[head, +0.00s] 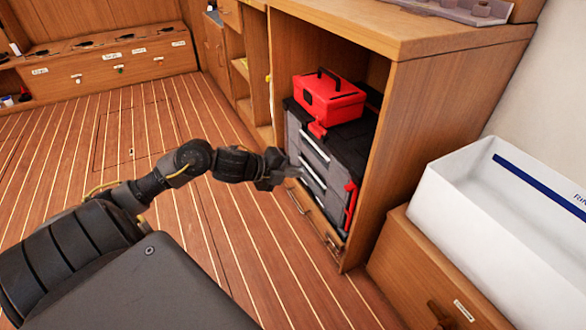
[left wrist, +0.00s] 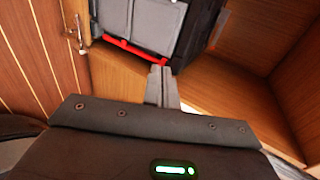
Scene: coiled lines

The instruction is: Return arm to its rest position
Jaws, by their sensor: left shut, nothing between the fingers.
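My left arm reaches in from the left of the head view, stretched toward an open wooden cabinet. Its gripper (head: 288,172) is shut and empty, in front of the drawers of a dark grey toolbox (head: 318,170). In the left wrist view the closed fingers (left wrist: 162,88) point at the cabinet, just below the grey toolbox (left wrist: 150,22) and its red strip. I cannot tell whether the fingers touch anything. My right gripper is not in view.
A red toolbox (head: 332,98) sits on the grey one inside the cabinet (head: 408,130). A white bin (head: 450,205) stands on a wooden drawer unit at the right. Benches with labelled drawers (head: 100,72) line the back. The striped wood floor (head: 130,135) is open.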

